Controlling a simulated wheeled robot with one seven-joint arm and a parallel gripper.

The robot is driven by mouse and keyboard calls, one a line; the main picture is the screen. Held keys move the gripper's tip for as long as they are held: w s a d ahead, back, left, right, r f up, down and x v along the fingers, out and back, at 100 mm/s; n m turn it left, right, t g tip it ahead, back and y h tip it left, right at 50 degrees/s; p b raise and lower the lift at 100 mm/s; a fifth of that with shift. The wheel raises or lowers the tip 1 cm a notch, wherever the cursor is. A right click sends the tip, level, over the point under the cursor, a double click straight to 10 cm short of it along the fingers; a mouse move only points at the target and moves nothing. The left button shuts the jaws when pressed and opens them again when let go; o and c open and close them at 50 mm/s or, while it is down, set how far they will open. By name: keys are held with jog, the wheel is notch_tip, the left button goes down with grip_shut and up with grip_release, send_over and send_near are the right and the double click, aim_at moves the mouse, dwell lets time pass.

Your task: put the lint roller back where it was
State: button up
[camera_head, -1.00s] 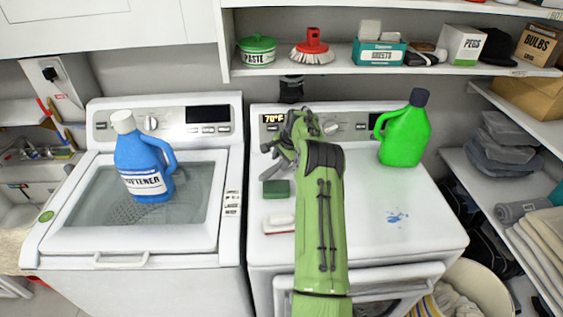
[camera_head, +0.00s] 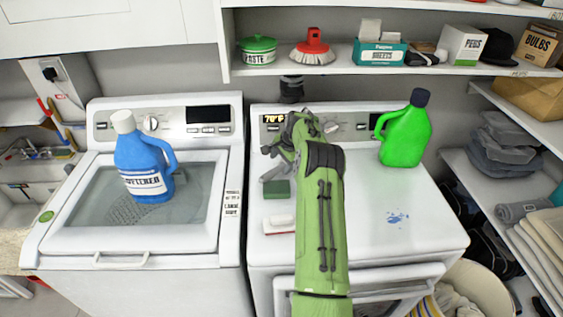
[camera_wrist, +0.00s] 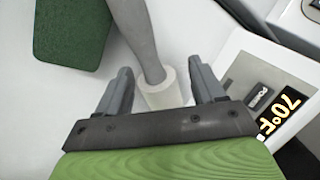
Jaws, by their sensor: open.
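The lint roller has a white roll (camera_wrist: 163,92) and a grey handle (camera_wrist: 138,38). In the wrist view it lies on the white dryer top, with the roll between my two fingers and the handle running away past their tips. My gripper (camera_wrist: 163,84) is open, with a gap on both sides of the roll. In the head view my gripper (camera_head: 272,158) is low over the back left of the dryer top (camera_head: 390,245), and my arm hides most of the roller there.
A green sponge (camera_head: 278,190) lies close by, in front, also in the wrist view (camera_wrist: 72,30). A white-and-red item (camera_head: 279,224) lies nearer the front edge. The control panel (camera_head: 345,122) rises behind. A green jug (camera_head: 405,133) stands right; a blue softener jug (camera_head: 143,160) stands on the washer.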

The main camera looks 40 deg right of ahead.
jog(key=v, duration=1.2)
jog(key=s+a+r+n, duration=0.3)
jog(key=a+r+n, duration=0.3)
jog(key=a, duration=0.7)
jog(key=s+a+r+n, duration=0.35)
jog(key=a+r, duration=0.45)
jog(key=a, duration=0.5)
jog(key=s+a+f+n, duration=0.1)
jog(key=s+a+n, duration=0.2)
jog(key=s, duration=0.4)
jog(key=s+a+f+n, duration=0.1)
jog(key=s+a+n, duration=0.2)
jog(key=s+a, duration=0.2)
jog(key=s+a+f+n+t, duration=0.1)
jog(key=s+a+f+n, duration=0.1)
jog(key=s, duration=0.6)
jog(key=shift+s+a+n, duration=0.35)
jog(key=shift+a+n, duration=0.1)
jog(key=shift+a, duration=0.5)
